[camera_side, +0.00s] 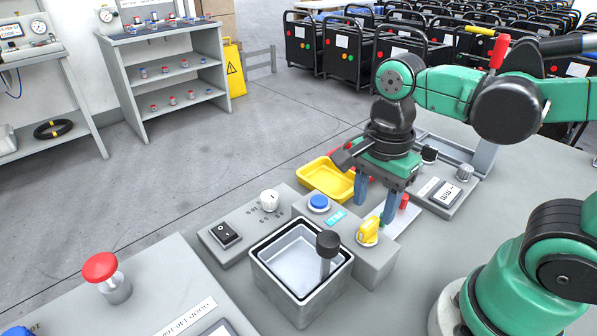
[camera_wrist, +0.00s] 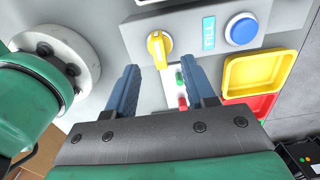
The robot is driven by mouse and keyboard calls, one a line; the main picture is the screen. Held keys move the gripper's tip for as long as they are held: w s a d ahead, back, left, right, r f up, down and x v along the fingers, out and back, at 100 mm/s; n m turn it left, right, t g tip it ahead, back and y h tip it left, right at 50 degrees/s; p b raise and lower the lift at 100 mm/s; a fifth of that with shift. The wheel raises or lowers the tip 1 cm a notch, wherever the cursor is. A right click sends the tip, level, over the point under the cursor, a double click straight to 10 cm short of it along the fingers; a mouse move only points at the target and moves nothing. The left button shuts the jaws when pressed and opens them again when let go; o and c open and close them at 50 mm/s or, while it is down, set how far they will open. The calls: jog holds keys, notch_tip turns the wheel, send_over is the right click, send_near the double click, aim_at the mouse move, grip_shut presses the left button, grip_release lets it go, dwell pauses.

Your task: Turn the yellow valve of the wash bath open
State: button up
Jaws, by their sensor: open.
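The yellow valve (camera_side: 368,229) sits on the grey housing at the right side of the wash bath (camera_side: 300,262), a square metal basin with a black-capped post in it. In the wrist view the yellow valve (camera_wrist: 158,48) lies beyond my fingertips, between them and slightly toward the left finger. My gripper (camera_side: 375,203) is open, with its two blue fingers pointing down, behind and above the valve in the side view. In the wrist view my gripper (camera_wrist: 166,85) has nothing between its fingers. The fingers look apart from the valve.
A blue button (camera_side: 319,203) and a cyan label (camera_side: 336,217) sit beside the valve. A yellow tray (camera_side: 325,180) lies behind. Small red and green parts (camera_wrist: 182,90) lie near the fingers.

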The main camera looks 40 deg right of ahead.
jog(key=shift+r, duration=0.8)
jog(key=n, duration=0.1)
jog(key=w+n+t, duration=0.1)
jog(key=shift+d+f+n, duration=0.1)
jog(key=shift+f+n, duration=0.05)
jog(key=shift+n, duration=0.25)
jog(key=w+n+t, duration=0.1)
jog(key=n, duration=0.2)
jog(key=w+n+t, duration=0.1)
jog(key=n+t, duration=0.1)
jog(key=n, duration=0.2)
jog(key=w+d+n+t, duration=0.1)
jog(key=n, duration=0.3)
jog(key=shift+w, duration=0.4)
jog(key=n, duration=0.1)
jog(key=w+n+t, duration=0.1)
jog(key=n, duration=0.1)
jog(key=n+t, duration=0.1)
jog(key=shift+w+d+r, duration=0.15)
jog(key=shift+d+r, duration=0.05)
jog(key=shift+r, duration=0.15)
